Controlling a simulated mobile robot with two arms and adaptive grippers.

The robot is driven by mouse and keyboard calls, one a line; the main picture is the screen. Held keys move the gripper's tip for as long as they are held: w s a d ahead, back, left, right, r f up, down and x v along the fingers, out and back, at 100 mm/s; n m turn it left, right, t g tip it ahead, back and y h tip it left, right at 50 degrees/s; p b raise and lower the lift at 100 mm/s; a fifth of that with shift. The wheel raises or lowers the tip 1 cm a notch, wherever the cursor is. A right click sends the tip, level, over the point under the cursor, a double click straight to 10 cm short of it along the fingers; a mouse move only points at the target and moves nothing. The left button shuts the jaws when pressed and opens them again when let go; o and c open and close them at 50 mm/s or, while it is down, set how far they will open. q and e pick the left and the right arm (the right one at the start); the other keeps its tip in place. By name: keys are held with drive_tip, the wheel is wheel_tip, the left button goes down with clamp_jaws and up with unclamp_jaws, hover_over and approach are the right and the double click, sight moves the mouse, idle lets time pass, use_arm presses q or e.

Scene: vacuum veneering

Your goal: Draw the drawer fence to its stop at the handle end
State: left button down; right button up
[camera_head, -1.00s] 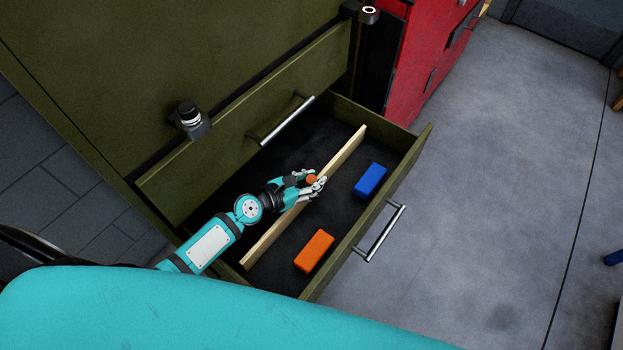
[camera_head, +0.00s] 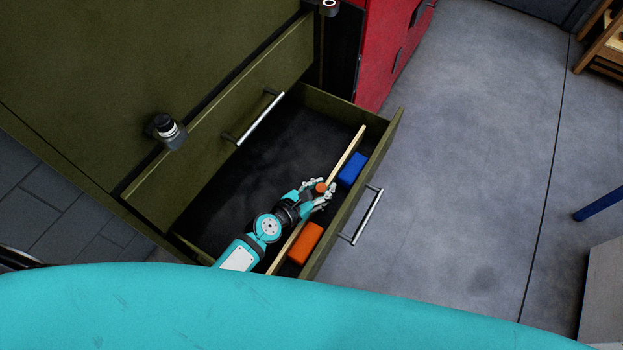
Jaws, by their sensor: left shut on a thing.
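The open drawer (camera_head: 230,190) is olive green with a dark floor and a silver handle (camera_head: 361,217) on its front panel. The drawer fence (camera_head: 348,152) is a pale wooden strip standing across the drawer, close to the front panel and roughly parallel to it. My left gripper (camera_head: 322,190) is shut at the fence's middle, on an orange-red knob (camera_head: 321,187). A blue block (camera_head: 352,169) and an orange block (camera_head: 306,243) lie in the narrow strip between fence and front panel. The fence's near end is partly hidden. My right gripper is not in view.
The drawer floor behind the fence is bare. A closed drawer with a silver handle (camera_head: 260,118) is above at the left. A red cabinet (camera_head: 388,50) stands at the back. Grey floor (camera_head: 470,160) lies open to the right, with a wooden rack (camera_head: 603,42) beyond.

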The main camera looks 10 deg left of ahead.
use_arm(q)
drive_tip(key=c, duration=1)
unclamp_jaws()
drive_tip(key=v, duration=1.2)
